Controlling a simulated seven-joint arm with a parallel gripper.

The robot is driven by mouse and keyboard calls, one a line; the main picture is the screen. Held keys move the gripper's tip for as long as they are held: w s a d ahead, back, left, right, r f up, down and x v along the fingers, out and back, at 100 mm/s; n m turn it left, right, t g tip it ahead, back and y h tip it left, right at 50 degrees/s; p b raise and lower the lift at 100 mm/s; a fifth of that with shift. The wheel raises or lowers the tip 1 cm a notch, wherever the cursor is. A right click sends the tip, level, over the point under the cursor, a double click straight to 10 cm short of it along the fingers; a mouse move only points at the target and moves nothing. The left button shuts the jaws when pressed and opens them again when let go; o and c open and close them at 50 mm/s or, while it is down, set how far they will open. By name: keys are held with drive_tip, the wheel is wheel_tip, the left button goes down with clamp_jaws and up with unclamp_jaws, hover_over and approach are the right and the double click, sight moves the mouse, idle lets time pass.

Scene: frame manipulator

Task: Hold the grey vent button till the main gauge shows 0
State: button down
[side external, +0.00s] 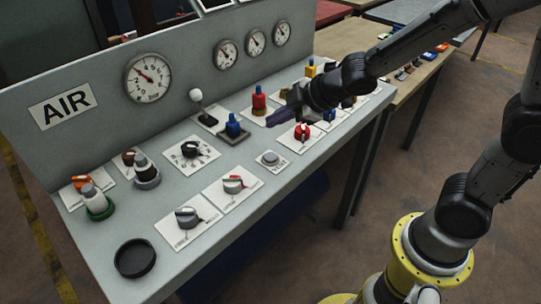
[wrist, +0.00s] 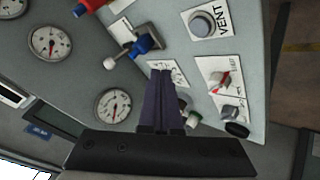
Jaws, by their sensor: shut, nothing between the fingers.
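The grey vent button (side external: 270,158) is a round cap on a white plate near the front edge of the sloping panel. In the wrist view, the button (wrist: 202,24) is at the upper right, beside the word VENT. The main gauge (side external: 148,77) is the large dial on the upright back panel next to the AIR sign. Its needle points to the upper left, away from the bottom of the dial; the exact reading is too small to tell. My gripper (side external: 271,122) is shut and empty, with its dark fingers over the panel behind the button, apart from it. Its fingertips (wrist: 160,72) also show in the wrist view.
A blue knob (side external: 233,127), a red knob (side external: 259,101) and a white-ball lever (side external: 196,96) stand near my fingers. Bare panel surrounds the button's plate.

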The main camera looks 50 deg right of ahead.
sight(275, 157)
drive_tip(key=shift+f, duration=3.8)
drive_tip(key=shift+f, duration=0.15)
drive_tip(key=shift+f, duration=0.3)
drive_tip(key=shift+s+f, duration=0.1)
drive_tip(key=shift+f, duration=0.4)
idle(1.2)
drive_tip(key=shift+r, duration=0.1)
idle(1.1)
drive_tip(key=shift+r, duration=0.85)
